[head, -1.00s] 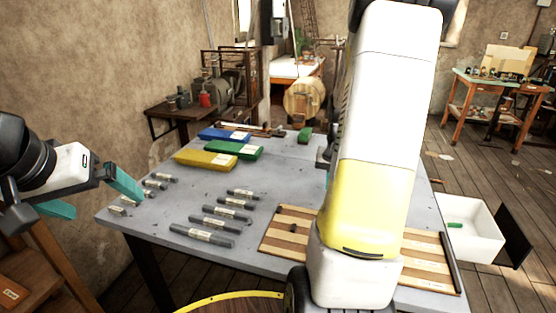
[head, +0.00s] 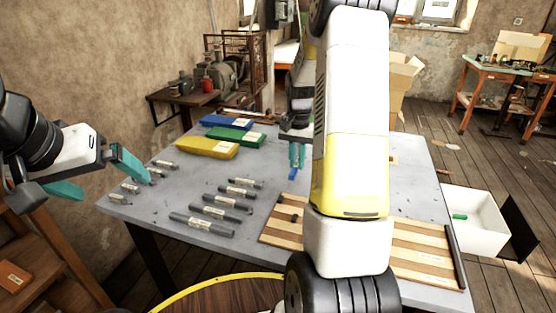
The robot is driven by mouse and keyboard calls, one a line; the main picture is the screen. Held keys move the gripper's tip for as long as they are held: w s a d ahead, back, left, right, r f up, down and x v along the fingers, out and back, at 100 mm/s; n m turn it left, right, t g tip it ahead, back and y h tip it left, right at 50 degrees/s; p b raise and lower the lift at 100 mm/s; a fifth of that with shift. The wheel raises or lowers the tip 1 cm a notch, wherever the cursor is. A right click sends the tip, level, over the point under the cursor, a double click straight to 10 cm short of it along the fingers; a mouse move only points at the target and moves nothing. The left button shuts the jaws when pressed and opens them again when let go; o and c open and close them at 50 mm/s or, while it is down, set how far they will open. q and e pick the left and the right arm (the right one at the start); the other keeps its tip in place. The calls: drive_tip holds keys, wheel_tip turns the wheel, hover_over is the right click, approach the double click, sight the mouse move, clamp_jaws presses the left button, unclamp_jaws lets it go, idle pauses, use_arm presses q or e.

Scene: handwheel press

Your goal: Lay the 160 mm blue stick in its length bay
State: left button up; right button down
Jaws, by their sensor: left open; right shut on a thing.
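My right gripper (head: 297,156) has teal fingers pointing down above the far part of the grey table (head: 270,242). It is shut on a blue stick (head: 293,174), of which only a short part shows below the fingers. My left gripper (head: 98,178) is open and empty at the table's left edge. Grey labelled bars (head: 202,225) lie in two groups on the left half of the table. Their labels are too small to read, and I cannot tell which spot is the stick's length bay.
Blue (head: 226,122), green (head: 236,137) and yellow (head: 207,149) labelled blocks lie at the back left. A striped wooden board (head: 425,240) is at the front right, partly hidden by my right arm. A white bin (head: 475,221) with a green piece stands right of the table.

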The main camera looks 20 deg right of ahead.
sight(294, 168)
drive_tip(key=shift+w+a+f, duration=0.1)
drive_tip(key=shift+w+f, duration=0.05)
drive_tip(key=shift+f, duration=0.45)
drive_tip(key=shift+w+a+f, duration=0.1)
drive_tip(key=shift+w+f, duration=0.1)
drive_tip(key=shift+f, duration=0.4)
drive_tip(key=shift+w+a+f, duration=0.1)
drive_tip(key=shift+w+f, duration=0.05)
drive_tip(key=shift+f, duration=0.45)
drive_tip(key=shift+f, duration=0.1)
drive_tip(key=c, duration=1.4)
unclamp_jaws()
